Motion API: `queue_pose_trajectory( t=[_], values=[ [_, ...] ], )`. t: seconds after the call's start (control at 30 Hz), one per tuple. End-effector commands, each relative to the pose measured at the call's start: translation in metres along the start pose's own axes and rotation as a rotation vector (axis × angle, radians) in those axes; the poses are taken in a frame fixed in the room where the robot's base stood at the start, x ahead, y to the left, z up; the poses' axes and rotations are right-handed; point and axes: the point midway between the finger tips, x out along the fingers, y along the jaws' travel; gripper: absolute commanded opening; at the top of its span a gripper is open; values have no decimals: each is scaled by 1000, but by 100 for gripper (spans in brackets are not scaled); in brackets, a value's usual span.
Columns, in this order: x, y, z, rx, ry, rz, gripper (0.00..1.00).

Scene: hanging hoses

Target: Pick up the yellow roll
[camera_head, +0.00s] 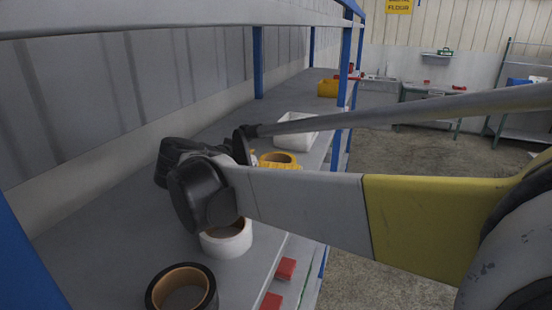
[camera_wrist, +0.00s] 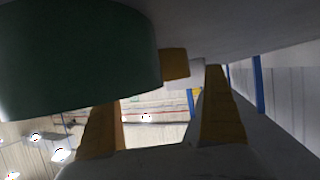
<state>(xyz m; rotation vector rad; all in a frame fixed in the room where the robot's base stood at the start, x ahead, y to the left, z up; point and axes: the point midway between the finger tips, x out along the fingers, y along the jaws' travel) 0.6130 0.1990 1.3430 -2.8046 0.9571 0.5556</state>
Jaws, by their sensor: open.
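The yellow roll (camera_head: 279,160) stands on the grey shelf in the head view, partly hidden behind my arm. In the wrist view, which looks upside down, a small orange-yellow piece (camera_wrist: 174,63) may be this roll, partly covered by a large dark green round thing.
A black roll (camera_head: 181,289) and a white roll (camera_head: 228,239) stand nearer on the shelf. A white bin (camera_head: 295,131) and a yellow bin (camera_head: 328,88) are farther back. The dark green thing (camera_wrist: 80,65) is close to the camera. Blue posts (camera_head: 258,62) edge the shelf.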

Motion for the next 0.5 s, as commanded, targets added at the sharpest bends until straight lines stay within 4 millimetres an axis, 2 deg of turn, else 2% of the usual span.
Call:
queue_pose_trajectory(
  t=[0.03, 0.17, 0.4, 0.47, 0.5],
  values=[
    [10, 1, 0, 2, 0, 3, 100],
    [29, 1, 0, 1, 0, 3, 100],
    [32, 0, -1, -1, 0, 0, 100],
    [32, 0, -1, -1, 0, 0, 85],
    [32, 0, -1, -1, 0, 0, 72]
  ],
)
